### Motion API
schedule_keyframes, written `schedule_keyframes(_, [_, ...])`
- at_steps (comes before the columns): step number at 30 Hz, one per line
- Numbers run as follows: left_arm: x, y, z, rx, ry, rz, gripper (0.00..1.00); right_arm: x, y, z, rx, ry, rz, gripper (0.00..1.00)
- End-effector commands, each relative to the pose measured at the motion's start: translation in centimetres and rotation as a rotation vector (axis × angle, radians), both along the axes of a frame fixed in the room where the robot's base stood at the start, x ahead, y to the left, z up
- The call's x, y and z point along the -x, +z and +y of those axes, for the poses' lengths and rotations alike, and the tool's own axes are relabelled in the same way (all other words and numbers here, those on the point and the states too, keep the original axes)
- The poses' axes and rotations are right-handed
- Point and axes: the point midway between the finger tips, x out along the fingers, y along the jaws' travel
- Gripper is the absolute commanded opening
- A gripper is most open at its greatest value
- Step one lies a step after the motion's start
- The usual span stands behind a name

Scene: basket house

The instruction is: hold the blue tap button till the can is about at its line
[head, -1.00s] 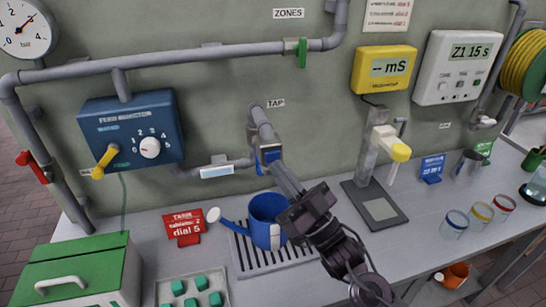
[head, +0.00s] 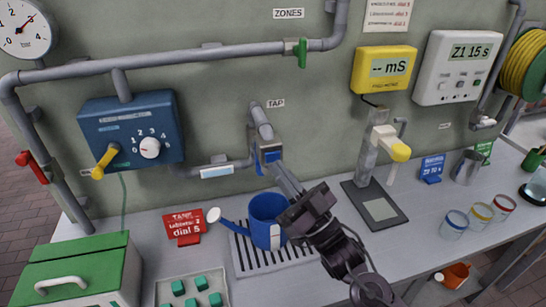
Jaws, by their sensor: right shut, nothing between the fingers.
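The blue tap button (head: 271,156) is on the grey tap (head: 262,133) on the wall, under the TAP label. My right gripper (head: 276,170) reaches up from the lower right, its shut fingers at or very near the button; I cannot tell whether they touch it. The blue watering can (head: 267,209) stands upright on the drain grate (head: 246,254) below the tap, spout to the left. A pale strip on its front shows beside my gripper. The water level inside and any stream are not visible, partly behind my arm. My left gripper is not in view.
A red card (head: 183,227) reading "tablets: 2, dial 5" stands left of the can. A tray (head: 221,301) of green tablets lies in front. A meter stand (head: 375,205) is to the right. A blue dial box (head: 130,130) hangs at left.

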Motion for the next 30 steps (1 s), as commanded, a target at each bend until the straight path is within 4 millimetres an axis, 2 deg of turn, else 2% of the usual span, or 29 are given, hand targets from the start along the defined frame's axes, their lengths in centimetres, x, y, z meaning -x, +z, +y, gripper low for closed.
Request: schedule_keyframes(30, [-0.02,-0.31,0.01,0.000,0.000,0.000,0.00,-0.82,0.03,0.26,0.000,0.000,0.000,0.00])
